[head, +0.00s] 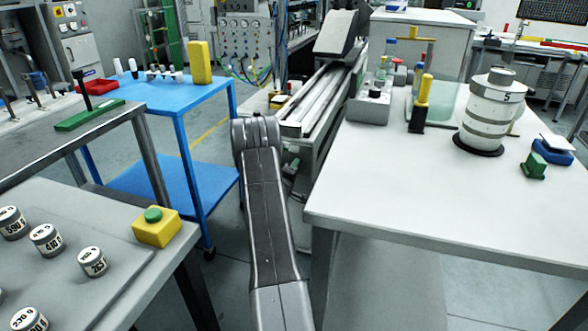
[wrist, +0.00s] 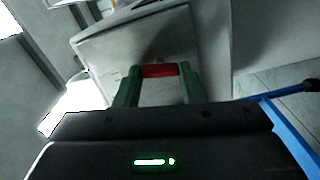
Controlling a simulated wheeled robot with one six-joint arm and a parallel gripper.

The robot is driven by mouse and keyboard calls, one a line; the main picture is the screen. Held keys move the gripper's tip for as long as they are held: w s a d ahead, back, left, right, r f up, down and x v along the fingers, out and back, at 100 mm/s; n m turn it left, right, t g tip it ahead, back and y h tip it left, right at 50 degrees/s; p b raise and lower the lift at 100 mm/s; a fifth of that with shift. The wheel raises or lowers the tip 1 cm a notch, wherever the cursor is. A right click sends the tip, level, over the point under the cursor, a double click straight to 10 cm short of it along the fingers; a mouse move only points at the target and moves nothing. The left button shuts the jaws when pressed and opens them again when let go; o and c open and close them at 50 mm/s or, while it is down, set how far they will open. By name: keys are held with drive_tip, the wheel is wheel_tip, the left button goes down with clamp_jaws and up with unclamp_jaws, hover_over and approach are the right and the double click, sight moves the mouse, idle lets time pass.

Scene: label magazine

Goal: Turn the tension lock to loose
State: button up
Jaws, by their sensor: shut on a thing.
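In the wrist view my gripper (wrist: 159,75) has two green fingers, closed on the ends of a short red bar (wrist: 159,70). The bar lies crosswise between the fingertips and looks like the handle of the tension lock; no loose or tight marking can be read. Just behind it is a light grey housing (wrist: 108,52) with a dark shadow on it. In the head view my arm reaches forward between the tables, and my gripper and the red bar are hidden.
A blue cart (head: 190,97) stands left of my arm and a white table (head: 400,200) to the right. Ahead is a long rail machine (head: 325,92). A grey bench (head: 110,225) holds several labelled weights and a yellow box with a green button (head: 156,228).

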drive_tip(key=shift+n, duration=0.3)
drive_tip(key=o, duration=1)
drive_tip(key=p+v, duration=0.1)
drive_tip(key=v, duration=1.2)
drive_tip(key=shift+s+a, duration=0.15)
drive_tip(key=shift+s, duration=0.2)
drive_tip(key=b+x, duration=0.1)
drive_tip(key=x, duration=1.2)
drive_tip(key=shift+w, duration=0.35)
